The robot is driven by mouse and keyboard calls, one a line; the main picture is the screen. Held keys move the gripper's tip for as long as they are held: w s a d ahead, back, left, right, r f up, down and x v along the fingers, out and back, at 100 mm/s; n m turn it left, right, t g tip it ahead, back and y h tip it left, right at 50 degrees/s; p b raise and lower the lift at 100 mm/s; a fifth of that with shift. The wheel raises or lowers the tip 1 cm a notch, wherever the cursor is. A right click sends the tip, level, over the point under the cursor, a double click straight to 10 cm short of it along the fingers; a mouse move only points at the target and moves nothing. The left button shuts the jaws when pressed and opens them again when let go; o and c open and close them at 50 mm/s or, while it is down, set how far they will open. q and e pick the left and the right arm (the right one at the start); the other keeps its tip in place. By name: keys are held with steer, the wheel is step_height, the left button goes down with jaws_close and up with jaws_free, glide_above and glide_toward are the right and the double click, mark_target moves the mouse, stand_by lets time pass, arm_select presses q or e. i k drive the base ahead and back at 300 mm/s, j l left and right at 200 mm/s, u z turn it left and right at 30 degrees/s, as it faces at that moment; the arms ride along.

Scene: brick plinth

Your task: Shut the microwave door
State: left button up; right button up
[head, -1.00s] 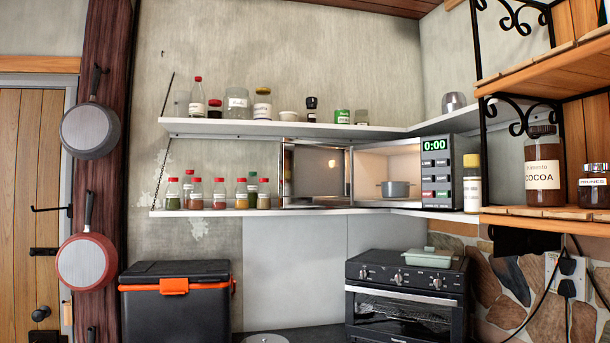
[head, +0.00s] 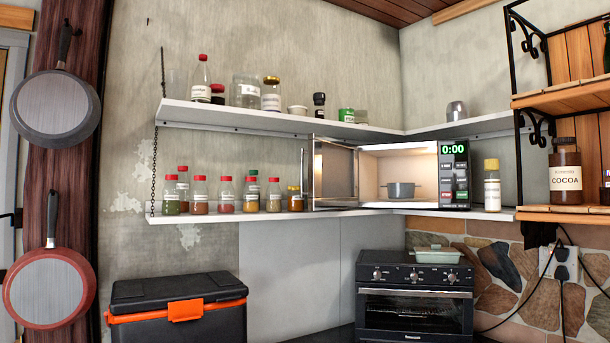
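The microwave (head: 455,180) stands on the lower wall shelf, with a green 0:00 display at its right side. Its door (head: 333,172) is open, swung out to the left, with its inner face showing. The lit inside holds a small grey pot (head: 401,191). Neither of my grippers is in the head view.
Spice jars with mostly red lids (head: 226,194) stand on the lower shelf (head: 230,216), just left of the door. A white bottle (head: 492,186) stands right of the microwave. Below are a black toaster oven (head: 415,295) and a black cooler box (head: 175,308).

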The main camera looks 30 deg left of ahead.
mark_target(333, 163)
steer(key=k+j, duration=0.2)
steer(key=j, duration=0.2)
steer(key=k+j+z, duration=0.1)
steer(key=j, duration=0.35)
steer(key=k+j, duration=0.35)
steer(key=k+j+z, duration=0.1)
steer(key=j, duration=0.95)
steer(key=k+j+z, duration=0.15)
steer(key=j, duration=0.95)
steer(key=i+j, duration=0.1)
steer(key=j, duration=0.4)
steer(key=i+j+z, duration=0.1)
steer(key=j, duration=0.4)
steer(key=k+l, duration=0.1)
steer(key=l, duration=0.35)
steer(key=k+l, duration=0.1)
steer(key=l, duration=0.3)
steer(key=k+l, duration=0.1)
steer(key=l, duration=0.35)
steer(key=i+l, duration=0.1)
steer(key=l, duration=0.65)
steer(key=i+l, duration=0.1)
steer(key=l, duration=0.65)
steer(key=i+l, duration=0.75)
steer(key=i+j, duration=0.1)
steer(key=i, duration=0.55)
